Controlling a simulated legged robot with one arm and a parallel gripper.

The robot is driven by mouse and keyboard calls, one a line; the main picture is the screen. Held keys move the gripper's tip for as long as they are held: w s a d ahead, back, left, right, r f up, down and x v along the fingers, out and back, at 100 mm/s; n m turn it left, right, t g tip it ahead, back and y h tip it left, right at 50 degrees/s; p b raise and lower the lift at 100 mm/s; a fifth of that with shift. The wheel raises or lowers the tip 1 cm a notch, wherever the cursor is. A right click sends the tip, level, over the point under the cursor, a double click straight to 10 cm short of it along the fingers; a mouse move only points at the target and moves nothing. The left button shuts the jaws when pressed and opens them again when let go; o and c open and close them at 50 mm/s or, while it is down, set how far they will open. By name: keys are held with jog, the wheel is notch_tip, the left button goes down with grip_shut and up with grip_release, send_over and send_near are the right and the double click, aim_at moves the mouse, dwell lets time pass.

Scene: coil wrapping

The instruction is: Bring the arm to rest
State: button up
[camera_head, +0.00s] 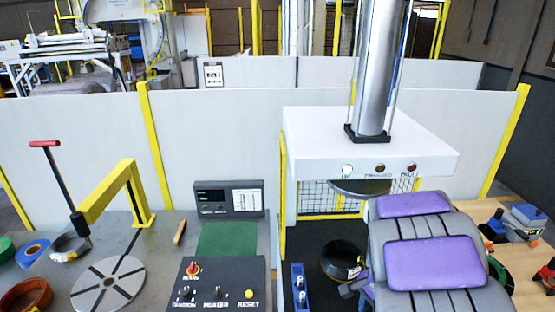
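My grey arm with purple pads (432,262) fills the lower right of the view. It stands in front of the press area and the right-hand table. A small grey and purple part of mine (352,290) shows at the arm's left side, close to a black coil (342,262). It may belong to my gripper, but the fingertips are not clear, so I cannot tell whether it is open, shut or holding anything. I cannot tell whether this part touches the coil. The coil lies on a dark surface under the white press head (370,141).
A control panel (220,287) with a red knob and yellow button stands left of centre. Farther left are a slotted disc (108,284), a yellow bracket (112,190) and colored rolls (32,254). A wooden table (524,258) with blocks is at right. Pale partitions (215,130) stand behind.

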jog(key=s+a+r+n+b, duration=0.1)
jog(key=s+a+r+n, duration=0.1)
jog(key=s, duration=0.6)
jog(key=s+a+r+n+g+b, duration=0.1)
jog(key=s+a+r+n, duration=0.2)
jog(key=s+n, duration=0.3)
jog(key=s+a+r+n+b, duration=0.1)
jog(key=s+a+r+n, duration=0.2)
jog(key=s, duration=0.8)
jog(key=shift+s+a+n, duration=0.35)
jog(key=shift+a+n, duration=0.4)
jog(key=shift+n, duration=0.35)
